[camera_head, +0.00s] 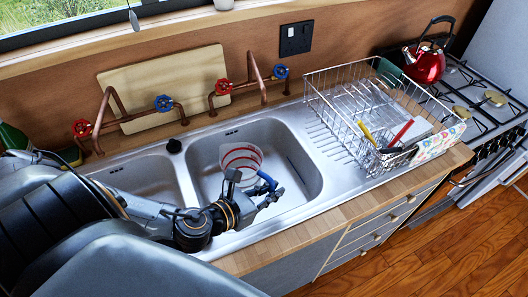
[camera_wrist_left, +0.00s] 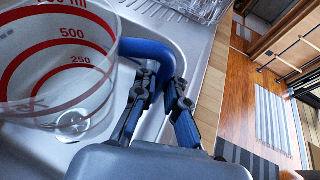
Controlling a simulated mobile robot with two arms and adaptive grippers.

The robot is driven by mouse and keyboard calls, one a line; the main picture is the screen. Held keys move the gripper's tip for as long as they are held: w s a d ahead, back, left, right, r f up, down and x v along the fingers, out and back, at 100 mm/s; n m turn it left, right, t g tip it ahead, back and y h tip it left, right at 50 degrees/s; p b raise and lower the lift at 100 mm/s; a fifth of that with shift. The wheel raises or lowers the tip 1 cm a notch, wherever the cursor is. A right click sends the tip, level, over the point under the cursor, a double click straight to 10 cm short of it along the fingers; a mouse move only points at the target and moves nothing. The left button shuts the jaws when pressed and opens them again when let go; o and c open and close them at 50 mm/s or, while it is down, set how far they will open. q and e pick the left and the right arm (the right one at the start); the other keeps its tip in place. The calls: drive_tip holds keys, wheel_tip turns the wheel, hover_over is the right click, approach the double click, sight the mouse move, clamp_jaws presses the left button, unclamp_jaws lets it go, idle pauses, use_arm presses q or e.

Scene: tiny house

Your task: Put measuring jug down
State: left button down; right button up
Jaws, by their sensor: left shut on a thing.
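The measuring jug (camera_head: 241,156) is clear with red markings and a blue handle. In the head view it is over or inside the right-hand sink basin (camera_head: 294,160); I cannot tell whether its base touches the bottom. My left gripper (camera_head: 260,188) is shut on the blue handle. In the left wrist view the jug (camera_wrist_left: 55,75) fills the left side, and the fingers of my left gripper (camera_wrist_left: 162,92) close around the handle. The drain shows through the clear wall. My right gripper is not in view.
A wire dish rack (camera_head: 350,95) with utensils stands right of the basin. Copper pipes with red and blue taps (camera_head: 163,103) run behind the sink, before a leaning wooden board (camera_head: 165,80). A red kettle (camera_head: 424,64) sits on the stove. The narrow front counter edge (camera_head: 335,208) is clear.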

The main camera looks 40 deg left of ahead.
sight(257, 183)
use_arm(q)
drive_tip(key=shift+m+h, duration=0.6)
drive_tip(key=a, duration=0.2)
drive_tip(key=a+f, duration=0.1)
drive_tip(key=shift+w+a+f, duration=0.1)
drive_tip(key=shift+w+a, duration=0.15)
drive_tip(key=shift+a, duration=0.15)
drive_tip(key=shift+a+g, duration=0.2)
drive_tip(key=shift+g, duration=0.1)
drive_tip(key=shift+w+a+f+p, duration=0.1)
drive_tip(key=shift+w+p, duration=0.2)
drive_tip(key=shift+p, duration=0.05)
drive_tip(key=shift+w+f+b, duration=0.3)
drive_tip(key=shift+w+f, duration=6.15)
drive_tip(key=shift+w, duration=0.25)
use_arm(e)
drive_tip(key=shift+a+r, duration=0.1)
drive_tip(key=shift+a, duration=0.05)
